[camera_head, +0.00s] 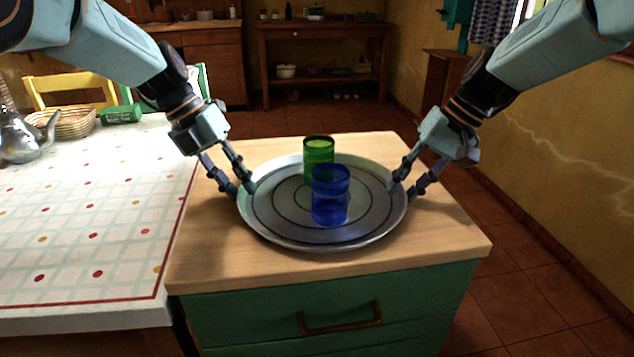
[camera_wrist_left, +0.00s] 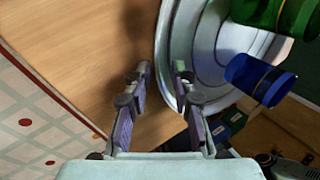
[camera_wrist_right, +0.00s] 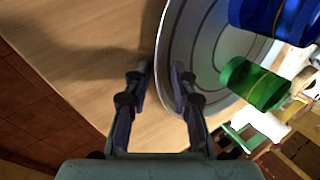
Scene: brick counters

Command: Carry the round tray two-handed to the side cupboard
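The round metal tray (camera_head: 270,225) lies flat on the wooden top of a green-fronted cupboard (camera_head: 330,268). A green glass (camera_head: 318,150) and a blue glass (camera_head: 330,196) stand upright on it. My left gripper (camera_head: 238,190) is at the tray's left rim, and my right gripper (camera_head: 404,187) is at its right rim. Each has one finger inside the rim and one outside. In the left wrist view (camera_wrist_left: 162,78) and right wrist view (camera_wrist_right: 162,78) the fingers are apart, with gaps beside the rim. Both are open.
A yellow wall (camera_head: 560,140) is at the right. Tiled floor lies beyond.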

